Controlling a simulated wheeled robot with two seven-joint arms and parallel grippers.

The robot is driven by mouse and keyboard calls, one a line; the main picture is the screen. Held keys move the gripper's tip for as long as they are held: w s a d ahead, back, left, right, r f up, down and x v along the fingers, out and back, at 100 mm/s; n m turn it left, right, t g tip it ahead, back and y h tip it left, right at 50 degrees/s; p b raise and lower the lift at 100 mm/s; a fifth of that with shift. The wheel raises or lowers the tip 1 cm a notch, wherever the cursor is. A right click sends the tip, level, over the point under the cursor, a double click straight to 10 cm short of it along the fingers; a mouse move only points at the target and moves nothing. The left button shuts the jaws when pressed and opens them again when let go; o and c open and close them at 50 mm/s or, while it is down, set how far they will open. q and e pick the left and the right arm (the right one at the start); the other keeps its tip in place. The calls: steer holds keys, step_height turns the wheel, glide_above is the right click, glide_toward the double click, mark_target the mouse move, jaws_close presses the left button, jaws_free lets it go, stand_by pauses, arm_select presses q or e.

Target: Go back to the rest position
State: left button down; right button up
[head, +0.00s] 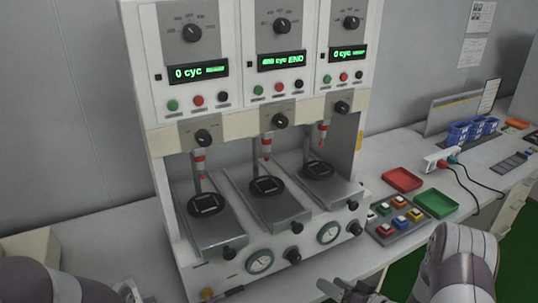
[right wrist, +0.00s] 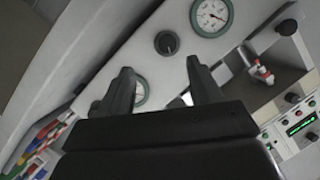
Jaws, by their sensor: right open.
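My right gripper (head: 345,290) is low at the front of the testing machine (head: 185,250), at the bottom edge of the head view. In the right wrist view the two dark fingers of this gripper (right wrist: 162,82) stand apart, with nothing between them. Round gauges and a dark knob on the machine's front panel show beyond the fingertips. My left arm (head: 45,282) enters at the bottom left corner of the head view. Only a small part near its end shows, and its jaws cannot be made out.
The machine has three stations, each with a dark square piece on a round plate. The middle display (head: 282,61) reads END. To the right are a colored button panel (head: 382,232), a red tray (head: 402,179), a green tray (head: 436,203) and blue racks (head: 460,133).

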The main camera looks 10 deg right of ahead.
steer(key=s+d+f+g+h, duration=0.4)
steer(key=d+f+h, duration=0.1)
steer(key=d+f, duration=0.15)
steer(key=s+d+r+g+h+p, duration=0.1)
steer(key=s+r+g+h+p, duration=0.1)
steer(key=s+g+h, duration=0.15)
steer(key=s+a+r+g+p, duration=0.1)
steer(key=s+a+r, duration=0.3)
steer(key=r, duration=0.5)
steer(key=s+a+r+g+p, duration=0.2)
steer(key=s+a+r, duration=0.2)
steer(key=a+r, duration=0.4)
steer(key=shift+s+a+r+n, duration=0.2)
steer(key=shift+a+r+n, duration=0.1)
steer(key=shift+a+r, duration=0.1)
steer(key=shift+g+y, duration=0.25)
steer(key=shift+d, duration=0.1)
